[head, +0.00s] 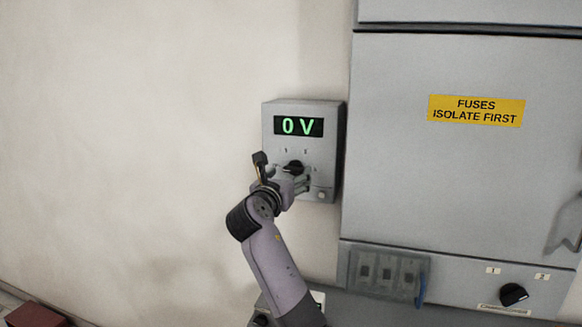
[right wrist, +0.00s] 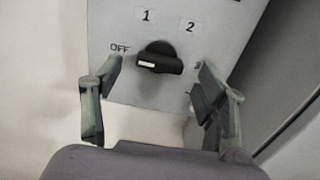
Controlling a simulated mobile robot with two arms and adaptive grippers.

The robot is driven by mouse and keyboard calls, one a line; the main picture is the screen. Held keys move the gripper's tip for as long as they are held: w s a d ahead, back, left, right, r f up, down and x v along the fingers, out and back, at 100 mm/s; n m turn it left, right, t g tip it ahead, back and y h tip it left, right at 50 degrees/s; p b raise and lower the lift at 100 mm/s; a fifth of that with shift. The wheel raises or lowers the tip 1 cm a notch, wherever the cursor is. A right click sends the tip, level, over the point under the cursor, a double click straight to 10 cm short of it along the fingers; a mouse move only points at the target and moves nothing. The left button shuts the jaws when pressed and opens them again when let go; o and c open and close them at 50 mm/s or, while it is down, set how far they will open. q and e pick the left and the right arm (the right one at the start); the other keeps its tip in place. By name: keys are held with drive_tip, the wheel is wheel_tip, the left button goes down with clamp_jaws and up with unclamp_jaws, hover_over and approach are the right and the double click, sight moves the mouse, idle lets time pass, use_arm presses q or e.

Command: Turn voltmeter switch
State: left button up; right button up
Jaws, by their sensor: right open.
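The voltmeter box (head: 332,150) is grey and fixed to the wall, and its display (head: 298,126) reads 0 V in green. Its black voltmeter switch (head: 293,167) sits below the display, partly hidden by my right gripper (head: 290,180). In the right wrist view the switch (right wrist: 158,58) has a white mark at its left end, toward the OFF label (right wrist: 120,48). Labels 1 and 2 are above it, and a third at right is partly hidden. My right gripper (right wrist: 158,75) is open, with one finger on each side of the switch, apparently not touching it. My left gripper is not in view.
A large grey cabinet (head: 420,180) with a yellow fuses sign (head: 476,110) stands right of the box. Below are a second black knob (head: 513,294) and a grey block with a blue lever (head: 422,290). The wall left of the box is bare.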

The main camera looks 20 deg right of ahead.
sight(294, 169)
drive_tip(key=shift+x, duration=1.2)
drive_tip(key=shift+c, duration=0.3)
drive_tip(key=c, duration=1.1)
